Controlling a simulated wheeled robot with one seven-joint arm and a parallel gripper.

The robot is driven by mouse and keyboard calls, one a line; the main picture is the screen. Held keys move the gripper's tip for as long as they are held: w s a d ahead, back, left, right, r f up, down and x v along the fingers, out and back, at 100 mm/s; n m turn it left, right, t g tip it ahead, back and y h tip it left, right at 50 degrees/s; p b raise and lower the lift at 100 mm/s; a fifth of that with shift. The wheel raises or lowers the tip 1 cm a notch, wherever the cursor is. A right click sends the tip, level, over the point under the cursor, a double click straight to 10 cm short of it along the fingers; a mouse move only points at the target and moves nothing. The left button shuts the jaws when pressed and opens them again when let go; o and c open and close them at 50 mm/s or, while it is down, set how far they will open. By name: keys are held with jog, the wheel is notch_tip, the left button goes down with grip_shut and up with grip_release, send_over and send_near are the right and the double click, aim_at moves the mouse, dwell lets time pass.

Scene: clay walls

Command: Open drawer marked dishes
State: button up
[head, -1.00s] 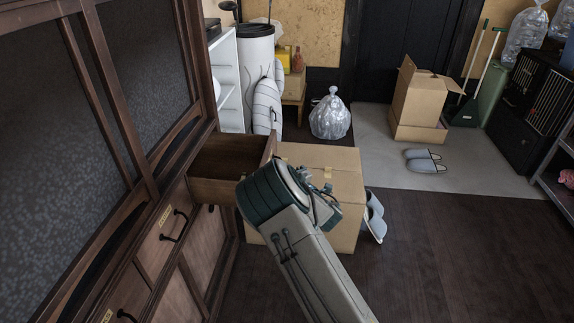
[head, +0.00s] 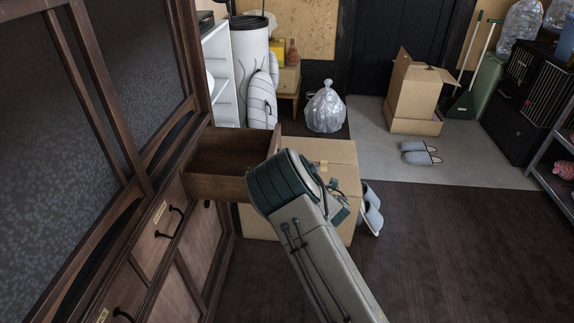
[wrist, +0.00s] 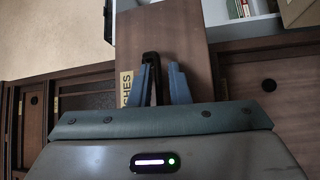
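A wooden drawer with a tan label reading in part "…SHES" (wrist: 127,88) shows in the wrist view. Its black handle (wrist: 151,59) lies between the two blue-grey fingers of my gripper (wrist: 160,72), which look closed around it. In the head view a drawer (head: 226,152) at the far end of the dark wooden cabinet stands well out, its inside looking empty. My arm reaches to its front, and my wrist hides the handle, label and fingers there.
A closer drawer (head: 160,228) with a label and black handle is shut. A cardboard box (head: 335,160) stands just beyond the open drawer, with slippers (head: 370,210) beside it. The dark wooden floor (head: 450,255) at the right is clear.

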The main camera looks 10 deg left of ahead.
jog(key=p+v, duration=0.2)
jog(key=v, duration=1.2)
jog(key=shift+a, duration=0.1)
jog(key=w+d+r+m+t+h+p, duration=0.1)
jog(key=w+d+r+m+h+p, duration=0.3)
jog(key=r, duration=0.3)
jog(key=w+d+r+m+t+h+p, duration=0.2)
jog(key=d+r+m+h+p, duration=0.25)
jog(key=r+m, duration=0.2)
jog(key=s+d+r+m+g+h+p, duration=0.35)
jog(key=d+r+m+h+p, duration=0.2)
jog(key=r, duration=0.35)
jog(key=s+d+r+m+g+p, duration=0.1)
jog(key=s+r+m+g+p, duration=0.2)
jog(key=s+r, duration=0.3)
jog(key=s+d+r+m+g+p, duration=0.1)
jog(key=s+r+m+g+p, duration=0.2)
jog(key=s, duration=1.1)
jog(key=s+d+r+m+g+p, duration=0.2)
jog(key=s+r+m+g+p, duration=0.1)
jog(key=s+r+p, duration=0.4)
notch_tip(320, 180, up, 5)
jog(key=s+m, duration=0.1)
jog(key=s, duration=0.2)
jog(key=shift+f+h+p, duration=0.25)
jog(key=shift+h+p, duration=0.05)
jog(key=shift+h, duration=0.1)
